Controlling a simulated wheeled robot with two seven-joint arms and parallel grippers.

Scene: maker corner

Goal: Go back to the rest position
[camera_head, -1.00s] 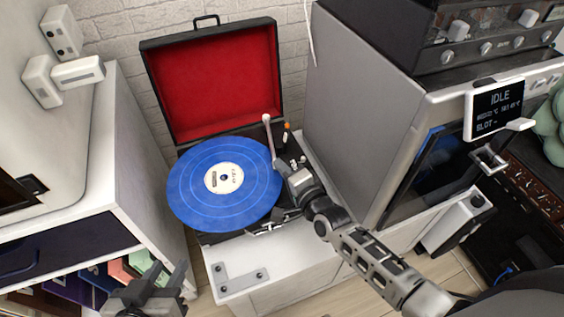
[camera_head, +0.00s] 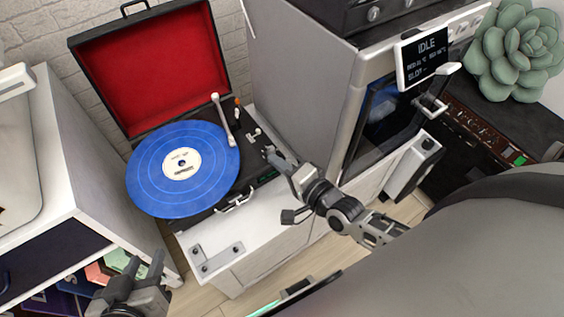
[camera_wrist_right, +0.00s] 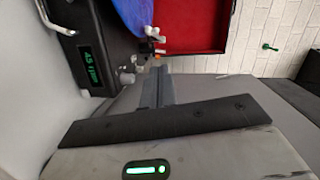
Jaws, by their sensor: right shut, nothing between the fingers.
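My right gripper (camera_head: 270,153) is shut and empty in the head view. It is just right of the record player (camera_head: 257,170), near its front right corner, apart from the tonearm. In the right wrist view its fingers (camera_wrist_right: 156,80) are together and point toward the player. My left gripper (camera_head: 146,262) is at the lower left of the head view, with its two fingers apart and nothing between them. A blue record (camera_head: 205,185) lies on the player. The white tonearm (camera_head: 223,120) is by the record's right edge; whether it touches the record is unclear.
The player's red-lined lid (camera_head: 155,70) stands open. The player sits on a white cabinet (camera_head: 260,228). A grey machine with an IDLE display (camera_head: 424,58) stands close on the right. A white shelf unit (camera_head: 70,170) stands at left. Bare floor (camera_head: 210,295) shows at the front.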

